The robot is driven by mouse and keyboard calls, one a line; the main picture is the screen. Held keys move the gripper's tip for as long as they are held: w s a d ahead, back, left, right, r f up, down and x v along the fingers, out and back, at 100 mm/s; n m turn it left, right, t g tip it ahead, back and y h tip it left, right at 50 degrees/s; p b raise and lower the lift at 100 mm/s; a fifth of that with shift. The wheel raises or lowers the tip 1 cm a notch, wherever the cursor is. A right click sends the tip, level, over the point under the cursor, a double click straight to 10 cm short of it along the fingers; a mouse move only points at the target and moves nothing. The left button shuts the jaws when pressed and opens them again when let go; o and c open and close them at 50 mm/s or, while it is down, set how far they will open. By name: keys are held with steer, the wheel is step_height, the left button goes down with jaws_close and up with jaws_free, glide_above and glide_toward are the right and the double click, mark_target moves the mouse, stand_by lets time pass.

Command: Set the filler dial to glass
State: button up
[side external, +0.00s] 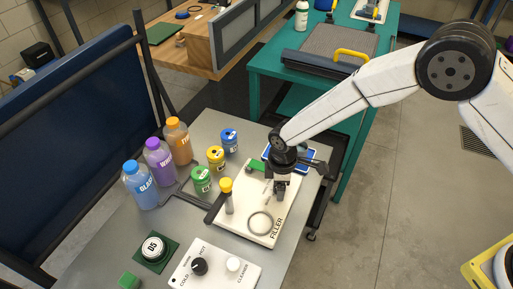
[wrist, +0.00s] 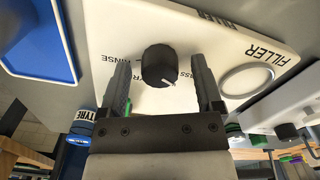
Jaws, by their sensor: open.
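The white filler panel (side external: 236,222) lies on the grey table; it also fills much of the wrist view (wrist: 225,25). Its black round dial (wrist: 157,62) has a white pointer line aimed to the lower right, near partly hidden lettering ending in "SS". A RINSE label is on the dial's left; other lettering is partly covered by my fingers. My gripper (wrist: 160,68) is open, one finger on each side of the dial, with visible gaps to it. In the side view my gripper (side external: 281,190) is low over the panel and hides the dial.
A grey ring (side external: 261,222) and a yellow-topped lever (side external: 226,195) are on the panel. Small green (side external: 202,180), yellow (side external: 215,158) and blue (side external: 229,141) cans stand left of it. A bottle marked GLASS (side external: 141,187) stands farther left. A cleaner panel (side external: 215,268) is in front.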

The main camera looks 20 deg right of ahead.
steer(key=shift+r, duration=0.15)
steer(key=shift+r, duration=3.75)
steer(key=shift+d, duration=0.1)
steer(key=shift+d+r, duration=0.2)
steer(key=shift+d, duration=0.05)
steer(key=s+d+r+m+t, duration=0.1)
steer(key=s+d+r+m, duration=0.2)
steer(key=d, duration=0.5)
steer(key=s+d+r+m, duration=0.3)
steer(key=s+d+m, duration=0.3)
steer(key=s+d, duration=0.1)
steer(key=s+d+r+m+t, duration=0.1)
steer(key=s+d+r+m, duration=0.2)
steer(key=d, duration=0.6)
steer(key=shift+s+d+m+t, duration=0.35)
steer(key=shift+s+m, duration=0.45)
steer(key=shift+s, duration=0.35)
